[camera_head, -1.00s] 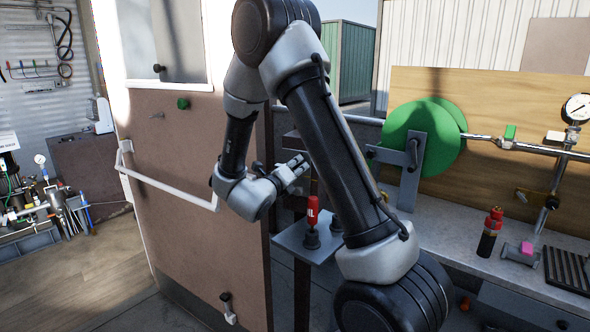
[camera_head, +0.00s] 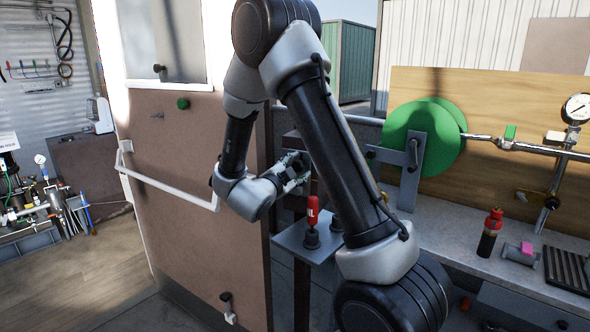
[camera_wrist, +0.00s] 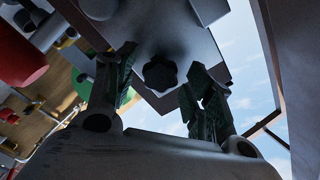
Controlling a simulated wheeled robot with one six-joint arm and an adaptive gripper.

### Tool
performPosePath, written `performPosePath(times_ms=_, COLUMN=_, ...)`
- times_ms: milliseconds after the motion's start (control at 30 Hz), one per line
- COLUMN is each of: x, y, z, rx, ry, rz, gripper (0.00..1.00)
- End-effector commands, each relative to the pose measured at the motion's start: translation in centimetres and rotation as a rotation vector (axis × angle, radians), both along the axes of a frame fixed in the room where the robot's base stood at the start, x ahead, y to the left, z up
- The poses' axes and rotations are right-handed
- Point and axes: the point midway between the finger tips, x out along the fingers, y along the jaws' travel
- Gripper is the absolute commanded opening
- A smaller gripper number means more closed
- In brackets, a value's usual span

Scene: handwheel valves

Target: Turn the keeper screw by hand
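The keeper screw appears to be the dark lobed knob (camera_wrist: 160,73) in the wrist view, on the underside or face of a grey plate (camera_wrist: 165,28). My gripper (camera_wrist: 161,80) is open, with one dark finger on each side of the knob. Gaps show between the fingers and the knob, so I see no contact. In the head view my gripper (camera_head: 298,168) is beside the door's right edge, above a small grey shelf. The knob cannot be made out there, behind my gripper and arm.
A red-handled item (camera_head: 313,211) stands on the small grey shelf (camera_head: 290,238) just below my gripper. The brown door (camera_head: 190,150) with a white bar is at the left. A workbench with a green disc (camera_head: 408,132), a pipe and a gauge (camera_head: 577,107) is at the right.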

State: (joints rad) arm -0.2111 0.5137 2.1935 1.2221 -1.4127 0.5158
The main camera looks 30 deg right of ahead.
Motion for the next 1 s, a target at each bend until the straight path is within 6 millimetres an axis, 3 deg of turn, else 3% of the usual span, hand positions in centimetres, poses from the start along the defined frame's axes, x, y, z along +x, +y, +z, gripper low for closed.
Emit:
performPosePath(times_ms=267, x=-0.1, y=0.2, z=0.0, rx=0.000, ry=-0.002, rz=0.001, gripper=0.53)
performPosePath(times_ms=733, x=-2.8, y=4.3, z=0.0, rx=0.001, ry=-0.003, rz=0.003, gripper=0.53)
performPosePath(times_ms=1000, x=-3.4, y=5.0, z=0.0, rx=0.001, ry=-0.003, rz=0.000, gripper=0.53)
